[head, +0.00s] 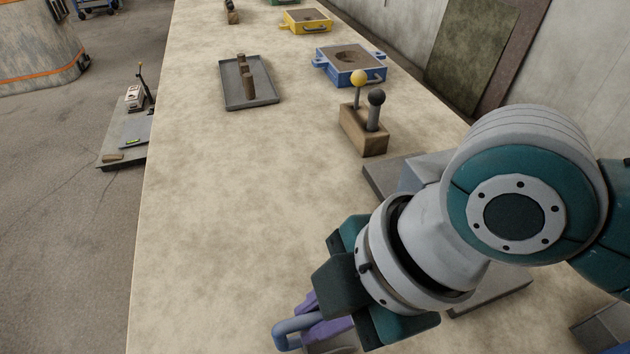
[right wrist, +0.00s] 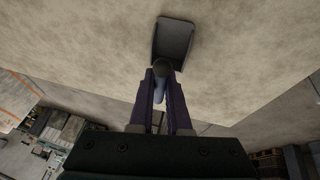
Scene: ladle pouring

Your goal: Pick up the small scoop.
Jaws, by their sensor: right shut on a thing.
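My right gripper (head: 312,318) is at the bottom of the head view, its purple fingers pointing down and left. In the right wrist view the gripper (right wrist: 161,88) is shut on the handle of the small scoop (right wrist: 174,38), a dark grey pan with raised sides. The scoop's pan extends beyond the fingertips, with the tabletop behind it. In the head view a blue-grey bent part of the scoop (head: 289,332) shows beside the fingers; the rest is cut off or hidden. I cannot tell whether the scoop touches the table. My left gripper is not in view.
A wooden block with two knobbed tools (head: 364,139) stands on the long stone-coloured table (head: 215,200). Further back are a grey tray with wooden pieces (head: 263,101), a blue box (head: 352,78) and a yellow box (head: 292,27). The table's left-middle is clear.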

